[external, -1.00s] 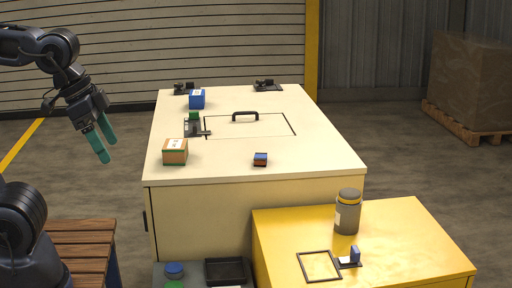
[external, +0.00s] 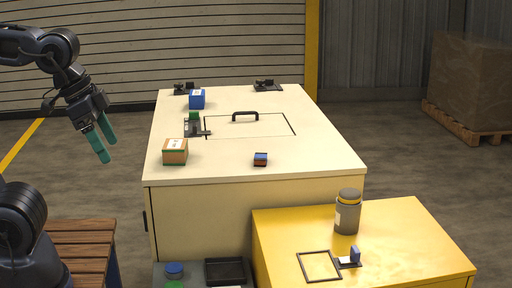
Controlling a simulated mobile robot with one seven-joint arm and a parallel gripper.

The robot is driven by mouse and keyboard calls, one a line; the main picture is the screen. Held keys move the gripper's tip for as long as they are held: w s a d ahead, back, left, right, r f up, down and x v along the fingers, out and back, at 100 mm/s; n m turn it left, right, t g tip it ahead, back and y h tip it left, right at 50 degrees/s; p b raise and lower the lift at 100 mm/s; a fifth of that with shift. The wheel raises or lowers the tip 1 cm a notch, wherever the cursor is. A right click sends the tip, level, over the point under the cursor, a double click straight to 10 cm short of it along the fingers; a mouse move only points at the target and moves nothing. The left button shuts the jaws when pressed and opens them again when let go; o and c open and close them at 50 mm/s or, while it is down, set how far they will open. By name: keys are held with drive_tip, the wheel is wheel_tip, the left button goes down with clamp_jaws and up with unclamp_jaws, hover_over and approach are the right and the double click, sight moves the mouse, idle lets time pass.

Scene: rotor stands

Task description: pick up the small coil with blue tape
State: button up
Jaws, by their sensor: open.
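A small dark coil with blue tape (external: 260,159) sits near the front edge of the cream cabinet top (external: 215,168), right of the middle. It shows orange-brown on one side. My gripper (external: 106,142) is open and empty, with green fingers pointing down. It hangs in the air left of the cabinet, well apart from the coil.
On the cabinet stand a brown box with green edges (external: 175,152), a blue box (external: 197,99), black stands (external: 267,85) and a black handle (external: 245,116). A lower yellow cabinet (external: 410,235) holds a grey jar (external: 348,213). Space around the coil is clear.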

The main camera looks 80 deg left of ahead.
sight(260, 156)
drive_tip(key=shift+c, duration=0.3)
idle(0.5)
drive_tip(key=w+a+f+n+h, duration=0.2)
drive_tip(key=w+a+n, duration=0.35)
drive_tip(key=w, duration=0.25)
drive_tip(key=w+a+f+n+t+h, duration=0.1)
drive_tip(key=w+a+f+n+h, duration=0.2)
drive_tip(key=w+n, duration=0.4)
drive_tip(key=w+a+f+n+h, duration=0.1)
drive_tip(key=w+a+n+h, duration=0.1)
drive_tip(key=w+a+n, duration=0.55)
drive_tip(key=w+a+f+n+t+y, duration=0.1)
drive_tip(key=a+f+n, duration=0.3)
drive_tip(key=a, duration=0.6)
drive_tip(key=w+a+f+n+t+y, duration=0.1)
drive_tip(key=w+a+f+n+t, duration=0.2)
drive_tip(key=a, duration=0.8)
drive_tip(key=w+a+f+n+t+y, duration=0.2)
drive_tip(key=a+f+n, duration=0.4)
drive_tip(key=a, duration=0.5)
wheel_tip(260, 156, down, 3)
drive_tip(key=shift+a+r+t, duration=0.15)
drive_tip(key=shift+r+t, duration=0.05)
drive_tip(key=shift+t, duration=0.5)
drive_tip(key=x, duration=1)
drive_tip(key=shift+w+r, duration=0.25)
drive_tip(key=shift+w, duration=0.15)
drive_tip(key=c, duration=1.2)
